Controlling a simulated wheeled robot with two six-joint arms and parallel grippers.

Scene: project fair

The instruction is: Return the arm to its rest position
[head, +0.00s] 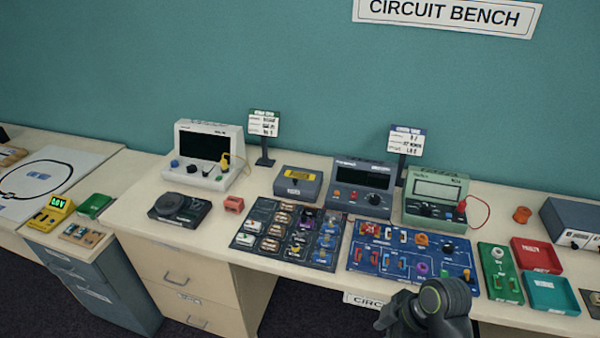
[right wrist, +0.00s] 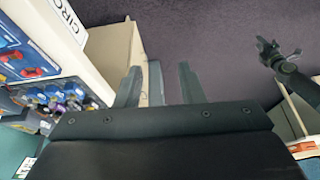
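In the head view a dark arm part of mine (head: 432,308) with a round joint shows at the bottom, in front of the bench edge; no fingertips of it can be made out there. In the right wrist view my right gripper (right wrist: 158,86) has its two fingers apart, with nothing held between them; floor and furniture show behind the gap. Another dark arm of mine (right wrist: 286,66) shows at the right of that view, over the floor. Its end is too small to tell whether its fingers are open or shut.
The bench (head: 150,245) holds a blue circuit board (head: 375,262), a dark parts tray (head: 243,240), several meters, a red tray (head: 535,257) and a teal tray (head: 565,307). A grey drawer cabinet (head: 110,295) stands at the left. Dark floor lies in front.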

